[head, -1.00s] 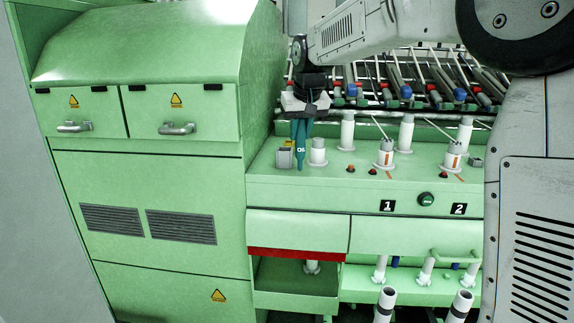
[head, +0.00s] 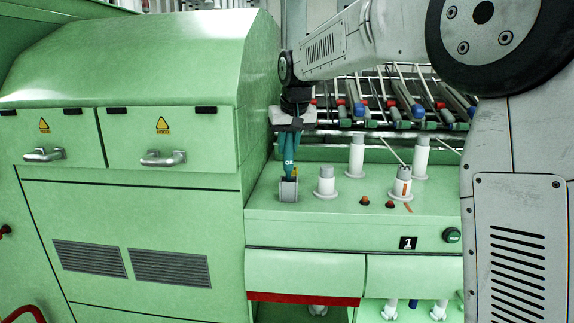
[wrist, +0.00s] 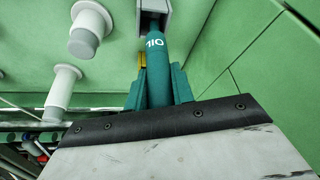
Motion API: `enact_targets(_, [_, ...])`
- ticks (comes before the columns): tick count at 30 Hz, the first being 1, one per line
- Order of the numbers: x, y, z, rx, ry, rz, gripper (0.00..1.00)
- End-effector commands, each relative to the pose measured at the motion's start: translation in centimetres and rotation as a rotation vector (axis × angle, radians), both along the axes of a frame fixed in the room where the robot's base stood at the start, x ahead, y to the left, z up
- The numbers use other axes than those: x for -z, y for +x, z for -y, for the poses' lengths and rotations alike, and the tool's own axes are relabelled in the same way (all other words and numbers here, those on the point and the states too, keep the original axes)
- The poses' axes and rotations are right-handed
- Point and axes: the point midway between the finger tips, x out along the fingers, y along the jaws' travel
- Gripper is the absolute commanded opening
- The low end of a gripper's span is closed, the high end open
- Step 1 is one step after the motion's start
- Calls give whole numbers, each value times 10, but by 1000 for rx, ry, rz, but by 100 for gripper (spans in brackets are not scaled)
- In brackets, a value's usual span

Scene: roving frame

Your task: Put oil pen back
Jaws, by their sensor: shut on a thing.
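The oil pen (head: 289,168) is a teal tube with white lettering, held upright with its tip down. My gripper (head: 290,146) is shut on it from above. A small grey holder (head: 288,190) stands on the green machine's ledge. The pen's lower end is at the holder's top in the head view. In the wrist view the pen (wrist: 155,48) runs between teal fingers of my gripper (wrist: 158,80), and its end meets the opening of the grey holder (wrist: 153,8). The tip is hidden, so how deep it sits cannot be told.
A white post (head: 326,183) stands close right of the holder, with further posts and red buttons beyond. The tall green cabinet (head: 190,150) rises close on the left. A rack of rods (head: 400,100) lies behind. A yellow piece (wrist: 142,78) shows beside the pen.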

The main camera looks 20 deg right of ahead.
Motion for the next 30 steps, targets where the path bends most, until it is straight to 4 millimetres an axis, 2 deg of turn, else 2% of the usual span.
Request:
enact_targets(5, [14,0,1,1,0,-1,1])
enact_targets(12, [43,0,-1,-1,0,1,1])
enact_targets(22, [46,0,-2,-2,0,1,1])
enact_targets(23, [46,0,-2,-2,0,1,32])
enact_targets(24, [46,0,-2,-3,0,1,43])
enact_targets(30, [46,0,-3,-3,0,1,46])
